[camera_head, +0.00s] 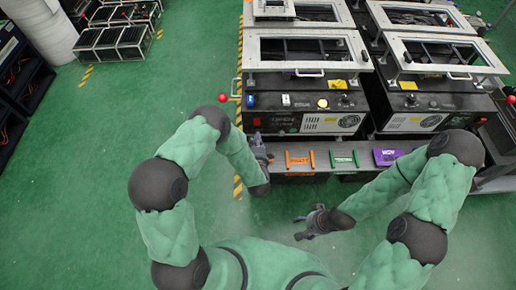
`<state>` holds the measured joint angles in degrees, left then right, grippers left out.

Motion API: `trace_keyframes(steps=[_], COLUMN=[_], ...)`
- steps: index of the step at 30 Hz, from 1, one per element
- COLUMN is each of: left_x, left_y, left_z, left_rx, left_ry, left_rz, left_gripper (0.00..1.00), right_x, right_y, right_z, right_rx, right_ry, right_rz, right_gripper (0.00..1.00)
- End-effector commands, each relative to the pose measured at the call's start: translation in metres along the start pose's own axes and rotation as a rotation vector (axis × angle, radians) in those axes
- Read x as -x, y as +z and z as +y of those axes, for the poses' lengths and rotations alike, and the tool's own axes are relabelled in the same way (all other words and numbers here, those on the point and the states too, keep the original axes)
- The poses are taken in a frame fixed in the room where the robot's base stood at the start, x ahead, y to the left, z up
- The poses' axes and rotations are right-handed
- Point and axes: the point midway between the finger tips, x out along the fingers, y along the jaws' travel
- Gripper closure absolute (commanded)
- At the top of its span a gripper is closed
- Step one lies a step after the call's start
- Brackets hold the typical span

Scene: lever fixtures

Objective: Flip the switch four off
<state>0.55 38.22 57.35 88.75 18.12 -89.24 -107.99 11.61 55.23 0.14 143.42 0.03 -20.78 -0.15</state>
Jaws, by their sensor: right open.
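No switch bears a number I can read, so I cannot tell which is switch four. A lever with a red ball knob (222,98) sticks out at the left side of the near-left machine (300,104). Another red ball knob (511,99) shows at the right picture edge. My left gripper (261,148) is at the left end of the grey bench, below and to the right of the left red knob and apart from it; its jaw state is unclear. My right gripper (303,227) is open and empty over the green floor, in front of the bench.
The narrow grey bench (362,148) runs before the machines. It carries an orange piece (298,160), a green piece (343,159) and a purple piece (387,157). A second machine (425,112) stands at the right. Green floor lies open at the left.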

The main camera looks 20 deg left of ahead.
Motion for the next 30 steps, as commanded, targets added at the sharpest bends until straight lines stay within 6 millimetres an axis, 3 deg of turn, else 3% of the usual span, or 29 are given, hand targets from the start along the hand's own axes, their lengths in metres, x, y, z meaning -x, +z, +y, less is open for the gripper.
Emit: trace_keyframes(steps=[3, 9, 24, 30], left_x=[-0.021, -0.042, -0.048, -0.060], left_y=[0.000, 0.000, 0.000, 0.000], left_z=[0.002, 0.001, 0.000, 0.007], left_rx=[0.001, 0.001, 0.000, 0.001], left_ry=[-0.001, 0.000, 0.000, -0.001], left_rz=[-0.001, 0.000, 0.000, -0.001], left_gripper=[1.00, 1.00, 1.00, 1.00], right_x=[-0.008, -0.014, -0.015, -0.027], right_y=[0.000, -0.001, -0.001, -0.001], right_z=[0.003, 0.005, 0.005, 0.009], right_rx=[0.000, 0.000, 0.000, 0.000], right_ry=[0.000, 0.000, 0.000, 0.000], right_rz=[0.000, 0.000, 0.000, 0.000], right_gripper=[0.37, 0.37, 0.37, 0.37])
